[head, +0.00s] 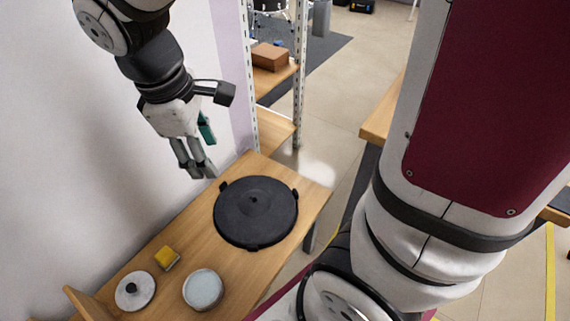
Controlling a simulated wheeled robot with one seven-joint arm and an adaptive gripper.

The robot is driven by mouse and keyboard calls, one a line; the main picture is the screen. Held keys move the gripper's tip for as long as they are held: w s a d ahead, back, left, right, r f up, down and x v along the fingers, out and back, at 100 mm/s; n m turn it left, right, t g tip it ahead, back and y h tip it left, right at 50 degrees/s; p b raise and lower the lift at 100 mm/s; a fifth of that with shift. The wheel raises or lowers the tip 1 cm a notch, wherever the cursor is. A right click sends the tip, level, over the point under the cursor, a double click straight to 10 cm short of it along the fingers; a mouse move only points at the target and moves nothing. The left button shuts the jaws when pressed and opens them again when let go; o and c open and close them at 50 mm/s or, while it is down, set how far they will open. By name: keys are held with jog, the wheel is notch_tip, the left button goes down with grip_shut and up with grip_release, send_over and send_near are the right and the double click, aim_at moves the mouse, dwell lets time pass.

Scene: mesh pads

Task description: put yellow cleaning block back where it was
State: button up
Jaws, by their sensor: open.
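The yellow cleaning block (167,257) lies on the wooden tabletop (190,231), left of the centre, with a darker side facing the front. My gripper (197,170) hangs from above at the upper left, pointing down, near the wall. It is open and empty, above and to the right of the yellow block in the picture, and apart from it.
A large round black lid-like object (255,211) lies on the tabletop. A white-grey lid with a dark knob (135,291) and a pale round bowl (203,289) are near the block. A metal rack holds a brown box (269,56). A white wall (80,170) borders the table.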

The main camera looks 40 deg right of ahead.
jog(key=s+d+r+m, duration=0.1)
jog(key=s+r+m, duration=0.1)
jog(key=s, duration=0.4)
jog(key=s+d+r+m+y, duration=0.1)
jog(key=s+d+r+m, duration=0.1)
jog(key=s+m, duration=0.3)
jog(key=s+d+r+m+y, duration=0.1)
jog(key=s+d+r+m, duration=0.1)
jog(key=s, duration=0.7)
jog(key=shift+s+m, duration=0.25)
jog(key=shift+m, duration=0.45)
jog(key=shift+d, duration=0.1)
notch_tip(320, 180, up, 24)
jog(key=t+p, duration=0.3)
jog(key=p, duration=2)
jog(key=shift+r+t, duration=0.25)
jog(key=shift+t, duration=0.15)
